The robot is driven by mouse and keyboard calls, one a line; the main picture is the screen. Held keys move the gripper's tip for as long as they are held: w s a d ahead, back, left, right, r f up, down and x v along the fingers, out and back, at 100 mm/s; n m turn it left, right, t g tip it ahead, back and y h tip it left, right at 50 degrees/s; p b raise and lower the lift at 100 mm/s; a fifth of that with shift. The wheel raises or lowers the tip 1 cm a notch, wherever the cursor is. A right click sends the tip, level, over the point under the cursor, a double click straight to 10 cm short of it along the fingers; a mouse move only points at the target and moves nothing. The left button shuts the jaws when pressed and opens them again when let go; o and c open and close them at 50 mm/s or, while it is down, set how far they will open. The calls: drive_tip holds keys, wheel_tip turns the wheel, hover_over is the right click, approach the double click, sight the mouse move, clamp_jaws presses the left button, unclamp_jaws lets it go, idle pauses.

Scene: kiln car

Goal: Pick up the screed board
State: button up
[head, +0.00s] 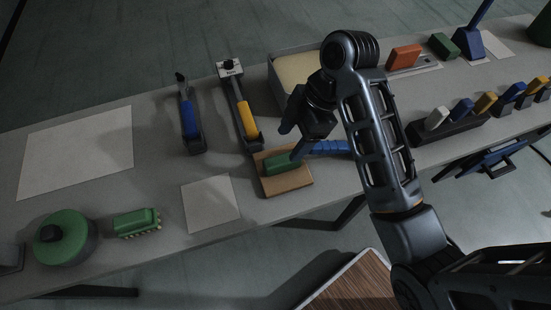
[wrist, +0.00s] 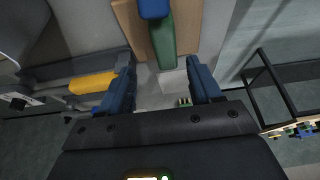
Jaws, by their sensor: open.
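What looks like the screed board (head: 297,183) is a flat tan wooden board with a green grip along its middle. It lies on the grey table near the front edge. In the wrist view, the board (wrist: 131,28) and green grip (wrist: 162,38) show at the top centre, with the far end cut off. My gripper (head: 293,138) is open and empty above the board, its blue fingers apart. In the wrist view, the fingers (wrist: 163,78) stand either side of the gap, with the grip ahead between them. My arm hides part of the table behind the board.
A yellow-handled tool (head: 247,118) lies close left of the board, and a blue-handled tool (head: 189,118) farther left. A blue piece (head: 330,147) lies right of it. A tray (head: 280,92) stands behind; a rack (head: 450,131) stands right. A pale sheet (head: 210,201) lies front left.

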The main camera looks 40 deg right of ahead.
sight(284, 158)
drive_tip(key=shift+b+x, duration=1.15)
drive_tip(key=shift+x, duration=0.2)
drive_tip(key=shift+s+x, duration=0.25)
drive_tip(key=shift+x, duration=0.95)
drive_tip(key=shift+s+x, duration=0.25)
drive_tip(key=shift+x, duration=0.95)
drive_tip(key=shift+f, duration=0.1)
clamp_jaws()
